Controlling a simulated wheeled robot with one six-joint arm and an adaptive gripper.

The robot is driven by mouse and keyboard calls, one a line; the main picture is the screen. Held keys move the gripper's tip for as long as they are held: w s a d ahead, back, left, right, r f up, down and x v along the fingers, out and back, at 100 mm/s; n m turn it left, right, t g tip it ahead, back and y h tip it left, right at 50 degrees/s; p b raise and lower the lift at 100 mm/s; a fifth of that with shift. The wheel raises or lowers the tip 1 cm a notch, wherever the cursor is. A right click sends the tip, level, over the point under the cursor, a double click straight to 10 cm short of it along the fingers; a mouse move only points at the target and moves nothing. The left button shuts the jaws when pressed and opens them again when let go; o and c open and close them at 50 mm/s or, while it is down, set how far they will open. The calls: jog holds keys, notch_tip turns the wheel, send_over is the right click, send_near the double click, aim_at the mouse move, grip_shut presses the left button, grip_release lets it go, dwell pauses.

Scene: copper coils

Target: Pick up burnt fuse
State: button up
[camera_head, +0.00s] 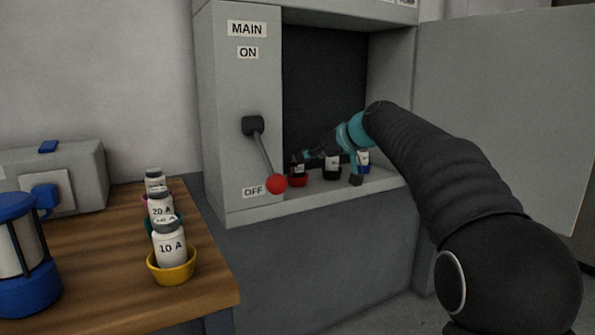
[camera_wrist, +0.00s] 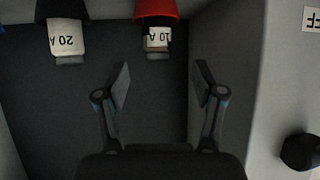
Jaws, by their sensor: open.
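A fuse with a dark, brownish end (camera_wrist: 157,43) sits in a red holder (camera_wrist: 157,9) in the wrist view, which shows the labels upside down. Its label is only partly readable. In the head view this red holder (camera_head: 298,181) stands at the left of the cabinet floor. A whiter fuse marked 20 A (camera_wrist: 67,40) sits in a dark holder beside it. My gripper (camera_wrist: 160,80) is open and empty, its fingers spread on either side of the line to the red-held fuse, apart from it. In the head view my gripper (camera_head: 300,157) is inside the cabinet, close to the red holder.
A third fuse in a blue holder (camera_head: 363,162) is further right in the cabinet. The lever with a red knob (camera_head: 277,184) points to OFF. On the wooden table (camera_head: 110,285), several white fuses stand in coloured cups, with a 10 A fuse (camera_head: 169,245) in front.

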aim_at(298, 170)
jog(key=shift+p+x, duration=0.3)
jog(key=shift+x, duration=3.6)
jog(key=shift+w+d, duration=0.1)
jog(key=c, duration=1.3)
jog(key=shift+r, duration=0.1)
